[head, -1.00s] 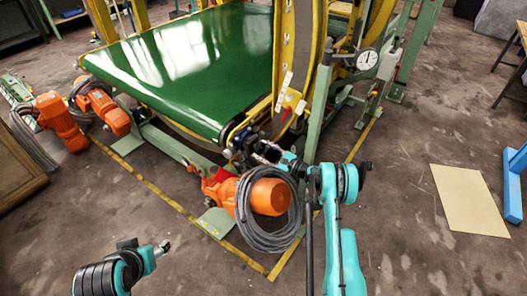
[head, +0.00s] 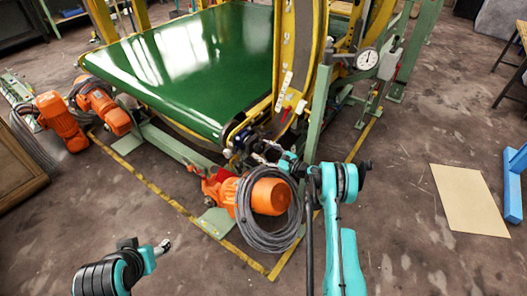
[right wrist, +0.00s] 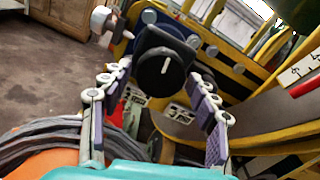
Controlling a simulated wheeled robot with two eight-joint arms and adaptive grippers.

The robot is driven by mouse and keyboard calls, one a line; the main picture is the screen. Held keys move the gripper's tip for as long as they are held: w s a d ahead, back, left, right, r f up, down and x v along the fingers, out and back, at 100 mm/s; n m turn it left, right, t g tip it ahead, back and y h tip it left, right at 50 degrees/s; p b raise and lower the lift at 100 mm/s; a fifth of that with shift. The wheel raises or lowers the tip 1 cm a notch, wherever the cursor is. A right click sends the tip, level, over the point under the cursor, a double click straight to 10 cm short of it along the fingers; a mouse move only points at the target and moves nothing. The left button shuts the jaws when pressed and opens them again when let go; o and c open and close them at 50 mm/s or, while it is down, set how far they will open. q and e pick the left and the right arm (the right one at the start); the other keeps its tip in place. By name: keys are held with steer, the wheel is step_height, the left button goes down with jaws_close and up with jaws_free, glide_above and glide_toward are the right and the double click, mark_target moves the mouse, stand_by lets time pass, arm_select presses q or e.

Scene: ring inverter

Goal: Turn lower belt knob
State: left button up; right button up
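A round black knob (right wrist: 165,66) with a short white mark on its face shows in the right wrist view, on a dark mount by the yellow frame. The mark stands close to upright. My right gripper (right wrist: 157,82) is open, one finger left and one right of the knob. The knob sits at or just beyond the fingertips; I cannot tell if they touch it. In the head view my right gripper (head: 271,154) is at the green belt's (head: 190,65) near corner, where the knob is too small to make out. My left gripper (head: 163,247) is low at left, away from the machine; its opening is unclear.
An orange motor (head: 269,196) with a coiled grey cable (head: 250,235) lies just below my right gripper. A green post (head: 319,115) stands close to its right. A silver-headed part (right wrist: 101,20) juts out left of the knob. The floor at right is mostly clear.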

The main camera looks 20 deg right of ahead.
stand_by(0.3)
steer(key=v, duration=1.2)
